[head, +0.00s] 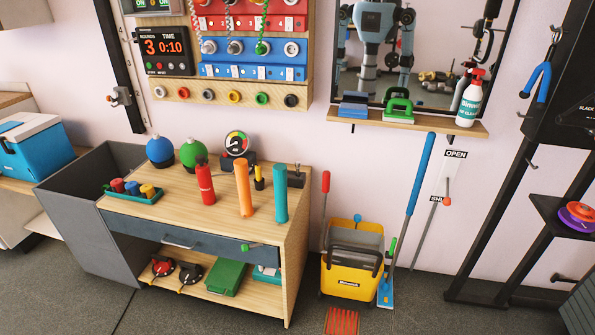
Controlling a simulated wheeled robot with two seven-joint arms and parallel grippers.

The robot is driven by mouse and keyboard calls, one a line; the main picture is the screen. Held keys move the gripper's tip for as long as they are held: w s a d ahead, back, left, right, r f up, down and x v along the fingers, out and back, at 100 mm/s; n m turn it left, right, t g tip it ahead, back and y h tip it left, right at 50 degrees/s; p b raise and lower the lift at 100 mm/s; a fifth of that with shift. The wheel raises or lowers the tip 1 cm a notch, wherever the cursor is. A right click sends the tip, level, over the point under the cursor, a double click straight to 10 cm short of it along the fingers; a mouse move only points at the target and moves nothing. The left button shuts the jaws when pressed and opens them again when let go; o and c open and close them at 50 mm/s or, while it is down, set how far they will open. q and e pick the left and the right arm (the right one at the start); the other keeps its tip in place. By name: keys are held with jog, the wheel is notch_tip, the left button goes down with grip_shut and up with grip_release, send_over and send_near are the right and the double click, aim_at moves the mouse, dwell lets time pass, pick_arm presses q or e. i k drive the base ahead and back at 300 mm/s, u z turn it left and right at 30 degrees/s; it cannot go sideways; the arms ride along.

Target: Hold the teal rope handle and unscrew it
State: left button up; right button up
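A teal handle-like cylinder (281,193) stands upright near the front right corner of the wooden workbench (200,212). No rope shows on it, and I cannot tell whether it is screwed to anything. A similar orange cylinder (243,188) stands upright to its left, apart from it. Neither of my grippers shows directly in the head view, and nothing touches the teal cylinder.
A red bottle (205,184), a small yellow-and-black item (259,178) and a teal tray (133,194) share the bench top. A yellow mop bucket (350,271) stands on the floor to the right. Floor in front is mostly clear.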

aim_at(280, 188)
jog(key=u, duration=0.25)
jog(key=k, duration=0.3)
jog(key=u, duration=2)
jog(key=i, duration=0.2)
jog(key=z, duration=1.1)
jog(key=i, duration=0.95)
jog(key=z, duration=1.3)
jog(key=i, duration=0.4)
jog(key=z, duration=0.35)
